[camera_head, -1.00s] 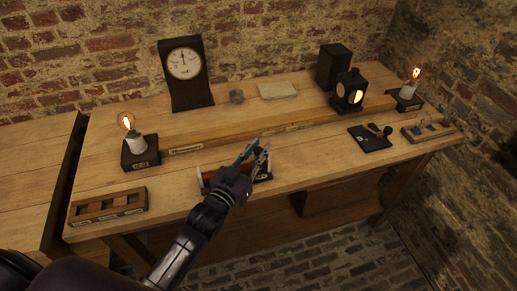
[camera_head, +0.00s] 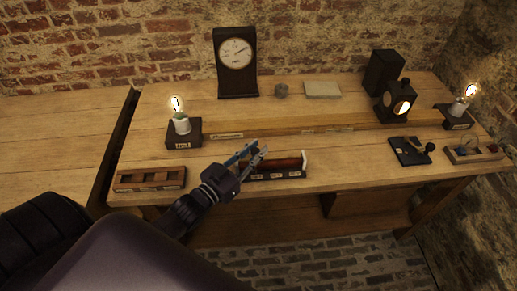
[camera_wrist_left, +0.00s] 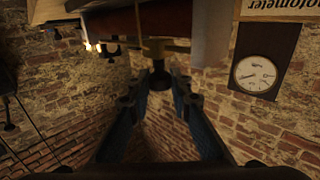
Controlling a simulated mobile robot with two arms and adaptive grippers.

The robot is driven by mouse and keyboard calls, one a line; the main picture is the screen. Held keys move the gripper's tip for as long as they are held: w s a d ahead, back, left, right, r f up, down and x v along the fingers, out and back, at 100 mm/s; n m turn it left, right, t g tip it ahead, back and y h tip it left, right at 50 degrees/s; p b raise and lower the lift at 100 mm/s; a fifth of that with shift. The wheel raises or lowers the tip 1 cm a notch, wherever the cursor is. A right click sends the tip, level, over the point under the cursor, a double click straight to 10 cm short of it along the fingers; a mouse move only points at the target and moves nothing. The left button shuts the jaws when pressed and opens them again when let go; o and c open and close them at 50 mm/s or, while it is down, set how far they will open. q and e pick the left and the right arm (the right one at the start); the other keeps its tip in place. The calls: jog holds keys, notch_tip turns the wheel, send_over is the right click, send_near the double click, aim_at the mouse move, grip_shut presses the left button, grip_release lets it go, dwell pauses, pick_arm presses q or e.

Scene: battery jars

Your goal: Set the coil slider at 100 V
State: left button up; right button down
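In the left wrist view, a dark round knob (camera_wrist_left: 159,79) hangs on a stem below the coil assembly, between my two blue fingers (camera_wrist_left: 159,88). The fingers are apart, with a visible gap on each side of the knob. The label figures are too small to read. My right gripper is out of view.
A dark-cased dial (camera_head: 236,54) stands at the back. Lit bulbs stand on dark blocks at left (camera_head: 183,133) and right (camera_head: 456,116). A wooden rack (camera_head: 150,179) lies left, a black lantern (camera_head: 396,101) right. The bench between coil and black plate (camera_head: 408,152) is clear.

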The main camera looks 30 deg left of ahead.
pick_arm(q)
jog(key=o, duration=0.4)
jog(key=shift+s+a, duration=0.1)
jog(key=shift+s, duration=0.45)
jog(key=s, duration=0.3)
jog(key=s+a, duration=0.1)
jog(key=s, duration=0.3)
jog(key=s+a, duration=0.1)
jog(key=s, duration=0.2)
jog(key=shift+s, duration=0.35)
